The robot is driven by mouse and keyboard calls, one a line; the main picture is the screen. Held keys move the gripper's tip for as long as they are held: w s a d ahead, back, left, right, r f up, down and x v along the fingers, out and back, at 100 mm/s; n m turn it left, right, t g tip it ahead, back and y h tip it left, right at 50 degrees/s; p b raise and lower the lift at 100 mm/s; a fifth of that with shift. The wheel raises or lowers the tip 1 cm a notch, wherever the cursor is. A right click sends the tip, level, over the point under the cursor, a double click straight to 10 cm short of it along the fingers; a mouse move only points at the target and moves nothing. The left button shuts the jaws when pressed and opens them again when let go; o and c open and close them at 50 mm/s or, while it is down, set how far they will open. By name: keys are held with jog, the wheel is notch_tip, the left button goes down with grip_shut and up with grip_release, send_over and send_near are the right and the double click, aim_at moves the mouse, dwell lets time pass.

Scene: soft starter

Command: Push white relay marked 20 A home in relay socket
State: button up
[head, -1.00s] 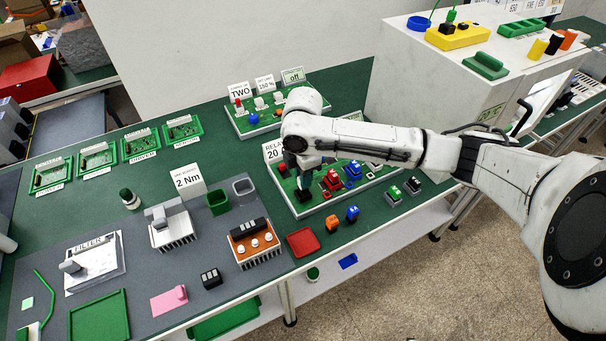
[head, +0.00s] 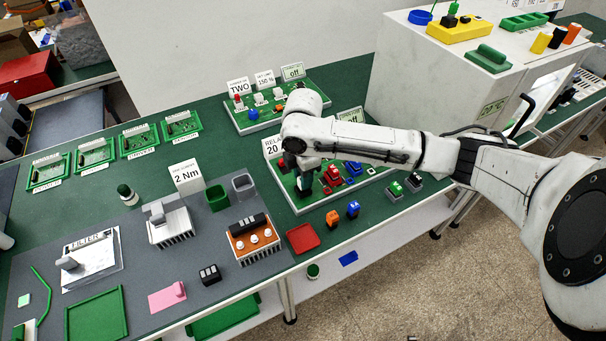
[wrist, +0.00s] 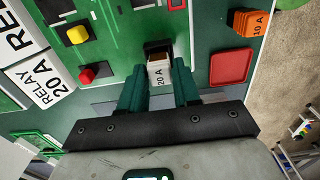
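The white relay marked 20 A (wrist: 160,74) is between my gripper's two green fingers in the wrist view. My gripper (wrist: 160,88) is closed around its sides. The relay's far end is at a dark socket (wrist: 156,47) on the green relay board. I cannot tell how deep it sits in the socket. In the head view my gripper (head: 304,188) is low over the left part of the relay board (head: 312,207), and my arm hides much of the board.
A red tray (head: 302,238) lies in front of the board. Orange (head: 332,217) and blue (head: 353,208) relays stand beside it. Yellow (wrist: 77,35) and red (wrist: 87,76) buttons are on the board. A label sign (wrist: 46,79) reads RELAY 20 A.

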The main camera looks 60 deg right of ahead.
jog(key=o, duration=0.4)
jog(key=shift+r, duration=0.15)
notch_tip(320, 180, up, 11)
jog(key=shift+f+b, duration=0.2)
jog(key=shift+b, duration=0.5)
